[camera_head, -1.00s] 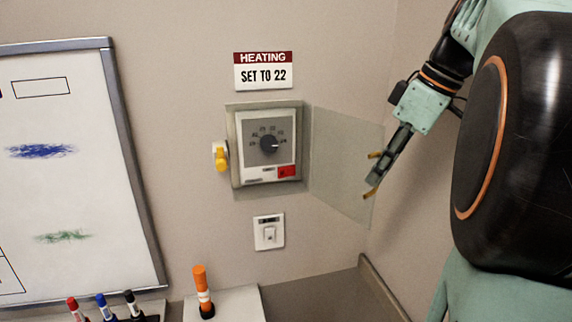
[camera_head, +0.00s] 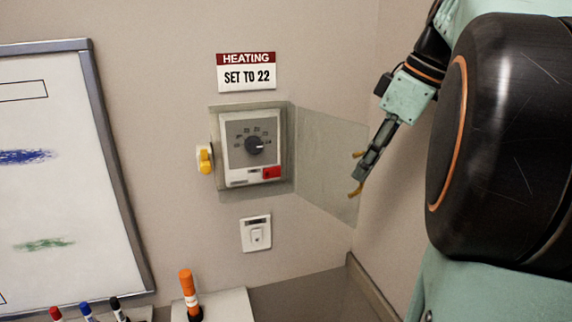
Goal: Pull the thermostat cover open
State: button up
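The thermostat (camera_head: 252,148) is a grey-framed box on the wall with a white face, a dark dial (camera_head: 255,145) and a red label at its lower right. Its clear cover (camera_head: 322,165) stands swung out to the right from the box's right side. My gripper (camera_head: 357,172) is at the cover's outer edge. Its two yellow-brown fingertips are spread apart, one above the other, and point left. I cannot tell whether they touch the cover. Nothing shows between them.
A "HEATING SET TO 22" sign (camera_head: 246,72) hangs above the thermostat. A yellow knob (camera_head: 205,159) sits to its left, and a white switch (camera_head: 256,233) is below. An orange marker (camera_head: 189,294) stands lower down. A whiteboard (camera_head: 72,225) is at left, and a wall corner is at right.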

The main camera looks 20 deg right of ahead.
jog(key=v, duration=0.6)
jog(key=shift+r, duration=0.2)
jog(key=shift+s, duration=0.25)
